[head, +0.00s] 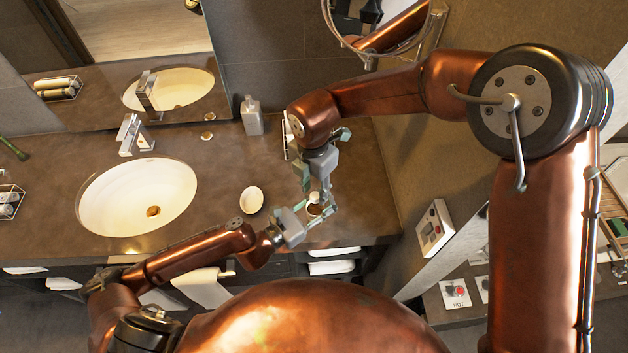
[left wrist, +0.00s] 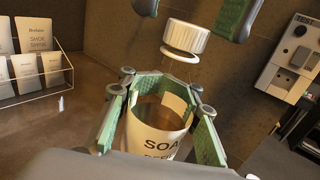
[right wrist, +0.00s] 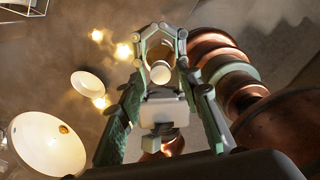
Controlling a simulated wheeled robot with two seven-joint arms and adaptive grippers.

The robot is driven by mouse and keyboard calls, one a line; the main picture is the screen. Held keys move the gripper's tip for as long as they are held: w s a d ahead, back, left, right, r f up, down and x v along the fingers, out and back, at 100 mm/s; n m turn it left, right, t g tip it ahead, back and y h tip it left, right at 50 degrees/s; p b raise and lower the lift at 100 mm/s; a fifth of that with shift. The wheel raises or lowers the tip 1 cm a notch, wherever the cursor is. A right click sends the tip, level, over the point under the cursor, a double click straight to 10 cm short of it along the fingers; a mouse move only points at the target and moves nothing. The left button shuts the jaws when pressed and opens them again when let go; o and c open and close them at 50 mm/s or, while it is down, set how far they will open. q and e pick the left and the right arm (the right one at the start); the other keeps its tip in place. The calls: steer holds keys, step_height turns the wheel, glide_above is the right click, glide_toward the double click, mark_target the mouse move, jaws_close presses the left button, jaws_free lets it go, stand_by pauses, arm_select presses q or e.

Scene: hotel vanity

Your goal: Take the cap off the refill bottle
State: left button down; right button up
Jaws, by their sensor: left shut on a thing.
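The refill bottle (left wrist: 158,138) is a whitish container with "SOAP" lettering and an open top in the left wrist view. My left gripper (head: 303,217) is shut around it, with green fingers on both sides; they also show in the left wrist view (left wrist: 162,105). The white ribbed cap (left wrist: 185,38) is off the bottle, tilted, in the air above its mouth. It also shows in the right wrist view (right wrist: 160,72). My right gripper (head: 318,188) is above the bottle. Its fingers are spread on either side of the cap, with gaps visible in the left wrist view.
The sink (head: 137,195) and a small white dish (head: 251,200) are to the left on the brown counter. A wire rack with packets (left wrist: 30,62) is near the grippers. A wall panel (head: 434,228) is to the right.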

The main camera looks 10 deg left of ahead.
steer(key=shift+w+f, duration=0.1)
steer(key=shift+f, duration=0.45)
jaws_close()
